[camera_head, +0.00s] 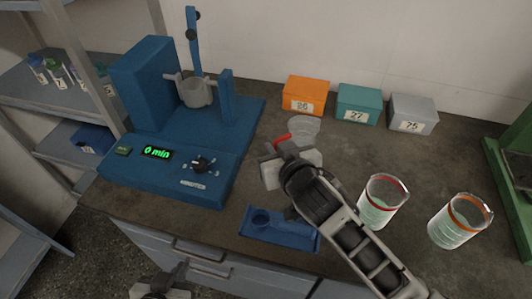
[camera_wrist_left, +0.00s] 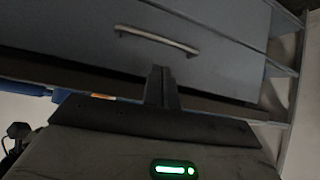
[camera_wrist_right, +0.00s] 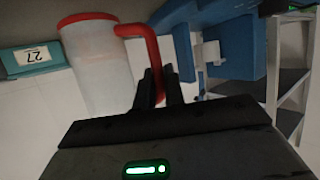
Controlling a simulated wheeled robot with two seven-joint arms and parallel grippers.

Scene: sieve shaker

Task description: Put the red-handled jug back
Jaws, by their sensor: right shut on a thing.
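The red-handled jug (camera_head: 304,127) is a clear vessel with a red handle (camera_head: 281,140), over the worktop in front of the orange and teal boxes. In the right wrist view the jug (camera_wrist_right: 98,70) shows a red band at one end, and its handle (camera_wrist_right: 152,55) runs between my fingers. My right gripper (camera_head: 284,154) is shut on that handle. It also shows in the right wrist view (camera_wrist_right: 160,88). Whether the jug touches the worktop is hard to tell. My left gripper (camera_head: 158,287) is low at the front, before the drawers; its fingers (camera_wrist_left: 162,85) are together and empty.
The blue shaker machine (camera_head: 165,170) with a grey cup (camera_head: 195,92) stands left. Orange (camera_head: 306,92), teal (camera_head: 358,103) and grey (camera_head: 412,112) boxes line the back. A blue tray (camera_head: 285,232) lies at the front edge. Two beakers (camera_head: 380,203) (camera_head: 460,222) stand right.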

